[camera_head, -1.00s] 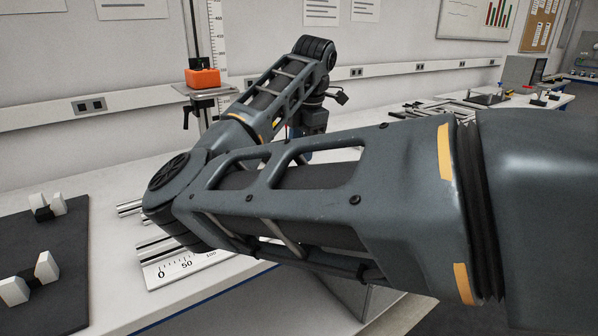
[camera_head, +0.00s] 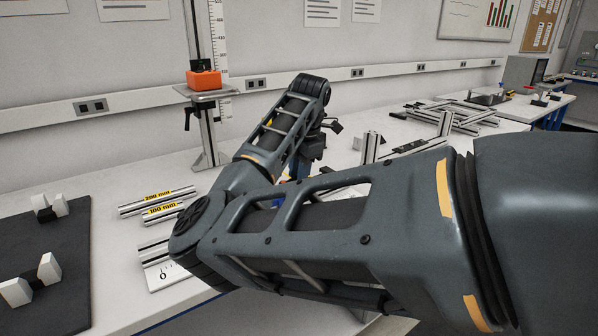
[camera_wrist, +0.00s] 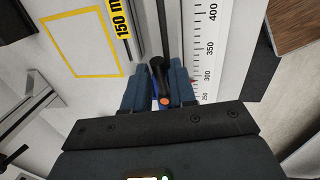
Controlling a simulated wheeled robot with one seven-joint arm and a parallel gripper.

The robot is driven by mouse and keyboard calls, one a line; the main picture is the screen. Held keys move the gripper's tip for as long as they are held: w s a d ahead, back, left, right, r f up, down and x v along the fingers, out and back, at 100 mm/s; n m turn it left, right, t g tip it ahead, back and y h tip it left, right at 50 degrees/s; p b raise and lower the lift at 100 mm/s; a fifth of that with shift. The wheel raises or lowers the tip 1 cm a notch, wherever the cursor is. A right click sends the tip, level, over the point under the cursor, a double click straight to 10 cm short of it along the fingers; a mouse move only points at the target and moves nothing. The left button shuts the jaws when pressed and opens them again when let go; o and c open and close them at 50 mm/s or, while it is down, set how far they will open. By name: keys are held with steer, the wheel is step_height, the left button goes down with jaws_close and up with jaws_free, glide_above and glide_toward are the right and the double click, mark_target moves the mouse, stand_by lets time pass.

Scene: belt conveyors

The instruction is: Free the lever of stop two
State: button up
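In the wrist view, a black lever with an orange end (camera_wrist: 160,75) stands between the two blue-grey fingers of my gripper (camera_wrist: 161,92). A finger lies on each side of it, very close; I cannot tell whether they press on it. A bit of blue shows behind the lever, low between the fingers. A scale strip (camera_wrist: 208,45) runs just right of the gripper. In the head view my arm covers most of this spot, and the fingertips are hidden; no stop number is readable.
Metal bars labelled 200 mm (camera_head: 158,201) and 100 mm (camera_head: 163,213) lie on the white table left of my arm. A post carries an orange block (camera_head: 203,80) at the back. A dark mat (camera_head: 62,270) with white blocks is at left. Metal profiles (camera_head: 455,118) lie at right.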

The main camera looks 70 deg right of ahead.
jaws_close()
steer(key=n, duration=0.1)
steer(key=w+n, duration=0.1)
steer(key=n, duration=0.2)
steer(key=shift+w+d+y+b, duration=0.3)
steer(key=shift+d, duration=0.1)
steer(key=shift+w+a+r+n+g+y+p, duration=0.15)
steer(key=shift+w+a+n+y, duration=0.5)
steer(key=shift+n, duration=1.85)
steer(key=shift+w+a+f+n+g+y+p, duration=0.15)
steer(key=shift+w+n, duration=0.9)
steer(key=shift+n, duration=1.45)
steer(key=shift+w+a+r+n+g+y, duration=0.1)
steer(key=shift+w+a+n+g+y, duration=0.5)
steer(key=shift+n, duration=1.9)
steer(key=shift+w+d+t, duration=0.25)
steer(key=shift+d+t, duration=0.05)
steer(key=shift+o, duration=1.7)
jaws_free()
